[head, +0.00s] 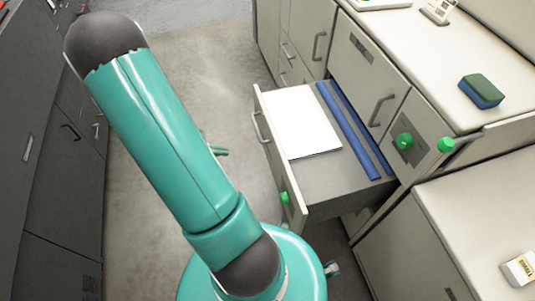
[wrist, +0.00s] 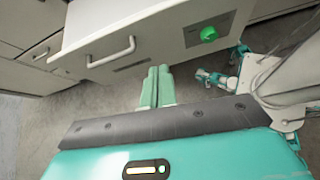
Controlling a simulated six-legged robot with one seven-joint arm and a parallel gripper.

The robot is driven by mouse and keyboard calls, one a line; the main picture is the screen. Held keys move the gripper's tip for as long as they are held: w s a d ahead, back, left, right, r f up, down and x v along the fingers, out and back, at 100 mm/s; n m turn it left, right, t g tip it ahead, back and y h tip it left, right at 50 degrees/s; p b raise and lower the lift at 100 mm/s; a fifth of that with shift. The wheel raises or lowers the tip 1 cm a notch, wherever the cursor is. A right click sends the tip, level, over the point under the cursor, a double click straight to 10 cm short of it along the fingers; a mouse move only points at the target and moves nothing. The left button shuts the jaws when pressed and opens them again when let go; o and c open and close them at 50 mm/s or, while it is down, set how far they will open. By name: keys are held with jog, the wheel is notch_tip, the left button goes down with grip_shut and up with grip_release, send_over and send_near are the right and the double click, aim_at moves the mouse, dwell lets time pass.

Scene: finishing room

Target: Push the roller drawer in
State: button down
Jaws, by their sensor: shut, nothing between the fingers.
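A light grey drawer stands pulled out of the right-hand cabinet row in the head view, its front panel (head: 272,150) facing the aisle. Its label is not readable. A white flat sheet (head: 301,121) and two blue strips (head: 352,130) lie in it. The front carries a bar handle (wrist: 112,53) and a green knob (wrist: 208,34), seen in the wrist view. My gripper (wrist: 156,72) is shut and empty, its pale green fingers together just in front of the drawer front (wrist: 155,42). I cannot tell whether they touch it. In the head view my arm mostly hides the gripper.
Closed drawers (head: 368,75) and more green knobs (head: 446,146) line the right cabinets. A blue-green sponge (head: 482,90) and a small box (head: 520,268) lie on the worktops. Dark cabinets (head: 60,160) stand at the left. The floor aisle (head: 195,60) between is clear.

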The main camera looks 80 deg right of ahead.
aim_at(360, 134)
jog(key=shift+n+g, duration=0.5)
jog(key=shift+n, duration=0.1)
jog(key=x, duration=1.8)
jog(key=shift+f, duration=0.15)
jog(key=shift+s+d, duration=0.25)
jog(key=shift+d, duration=0.05)
jog(key=shift+s+d, duration=0.1)
jog(key=shift+s, duration=0.05)
jog(key=s+d, duration=0.5)
jog(key=s, duration=0.4)
jog(key=s+d, duration=0.6)
jog(key=s, duration=0.4)
jog(key=s+d, duration=0.6)
jog(key=s, duration=0.4)
jog(key=shift+s+d, duration=0.15)
jog(key=shift+s, duration=0.05)
jog(key=shift+s+r, duration=0.2)
jog(key=shift+s, duration=0.05)
